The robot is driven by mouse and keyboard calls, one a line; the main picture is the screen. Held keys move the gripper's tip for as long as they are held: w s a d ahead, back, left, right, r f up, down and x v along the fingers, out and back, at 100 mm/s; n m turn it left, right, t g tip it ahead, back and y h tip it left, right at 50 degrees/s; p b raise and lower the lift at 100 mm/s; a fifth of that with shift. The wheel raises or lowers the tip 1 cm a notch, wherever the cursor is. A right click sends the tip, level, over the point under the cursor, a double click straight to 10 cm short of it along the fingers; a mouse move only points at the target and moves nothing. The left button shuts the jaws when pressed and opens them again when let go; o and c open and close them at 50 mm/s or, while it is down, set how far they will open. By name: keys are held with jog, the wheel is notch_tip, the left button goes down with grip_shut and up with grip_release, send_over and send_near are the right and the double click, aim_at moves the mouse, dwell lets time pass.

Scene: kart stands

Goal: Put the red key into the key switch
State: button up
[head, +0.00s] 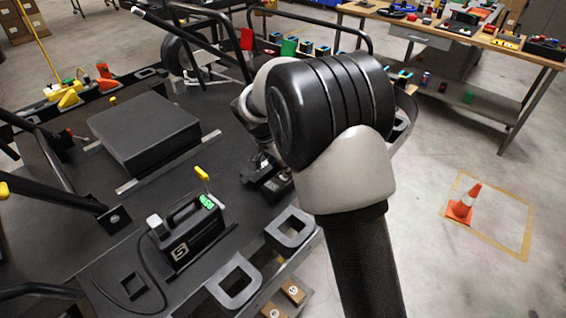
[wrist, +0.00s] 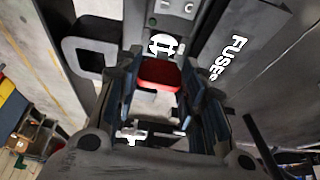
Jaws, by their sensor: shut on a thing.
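The red key (wrist: 158,73) is between the two fingers of my gripper (wrist: 160,82) in the wrist view, and only its red head shows clearly. My gripper is shut on it. A dark panel strip (wrist: 178,24) lies just beyond the key, with a round white mark and small fittings on it. I cannot tell for certain which fitting is the key switch, or whether the key touches it. In the head view my gripper (head: 270,180) is low over the kart's dark deck, largely hidden by my own arm. The key is not visible there.
A dark box with a handle (head: 190,232) stands on the deck, left of my gripper. Square dark loops (head: 291,229) line the near edge. A flat black block (head: 145,134) lies further left. A FUSES panel (wrist: 255,60) is on the right in the wrist view.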

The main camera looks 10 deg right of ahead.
jog(key=shift+f+b, duration=0.35)
jog(key=shift+f, duration=1.05)
jog(key=o, duration=1)
jog(key=shift+c, duration=0.2)
jog(key=v, duration=1.2)
jog(key=shift+d, duration=0.15)
